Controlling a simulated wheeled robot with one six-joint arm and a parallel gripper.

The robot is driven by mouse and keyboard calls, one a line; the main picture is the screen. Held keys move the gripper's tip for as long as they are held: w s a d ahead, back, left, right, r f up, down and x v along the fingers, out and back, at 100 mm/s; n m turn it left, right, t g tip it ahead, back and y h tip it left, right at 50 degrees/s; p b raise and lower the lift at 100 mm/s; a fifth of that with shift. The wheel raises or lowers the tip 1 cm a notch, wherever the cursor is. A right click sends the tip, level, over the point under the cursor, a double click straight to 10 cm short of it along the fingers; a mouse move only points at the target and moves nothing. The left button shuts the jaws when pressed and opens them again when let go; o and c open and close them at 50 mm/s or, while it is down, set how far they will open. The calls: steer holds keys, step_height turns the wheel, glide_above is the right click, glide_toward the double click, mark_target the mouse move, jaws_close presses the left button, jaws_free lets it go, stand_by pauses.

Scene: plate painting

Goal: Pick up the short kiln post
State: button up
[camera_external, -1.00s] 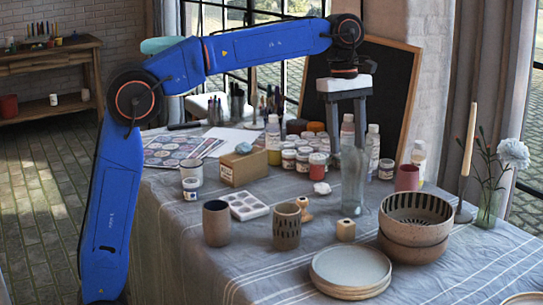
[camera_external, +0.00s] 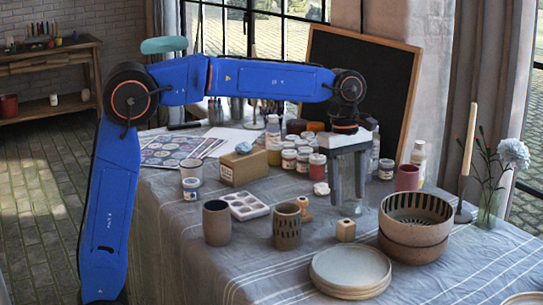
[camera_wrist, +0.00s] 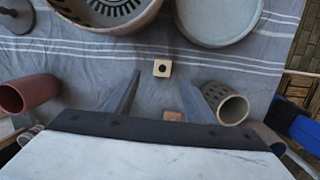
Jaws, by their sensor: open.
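The short kiln post, which I take to be the small pale block with a dark round hole (camera_external: 345,230), stands on the cloth between the slotted cup and the stacked bowls. In the wrist view the block (camera_wrist: 162,68) shows just beyond and between my fingertips. My gripper (camera_external: 348,201) is open and empty, fingers pointing down, above the block and apparently a little behind it. Its two grey fingers also show in the wrist view (camera_wrist: 157,80). A small brown wooden piece (camera_external: 305,208) stands left of the block. A clear glass bottle is mostly hidden behind my fingers.
The slotted cup (camera_external: 287,226) is left of the block and stacked bowls (camera_external: 415,225) are right. Stacked plates (camera_external: 350,272) lie in front. A red cup (camera_external: 407,177), paint jars and a candle holder stand farther back.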

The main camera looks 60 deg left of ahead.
mark_target(347, 222)
steer(key=f, duration=0.4)
steer(key=shift+d, duration=0.3)
steer(key=shift+s+d+f, duration=0.15)
steer(key=shift+d+f, duration=0.05)
steer(key=shift+f, duration=1.1)
steer(key=shift+s+d+f, duration=0.1)
steer(key=shift+d+f, duration=0.05)
steer(key=shift+f, duration=1.15)
steer(key=c, duration=1.2)
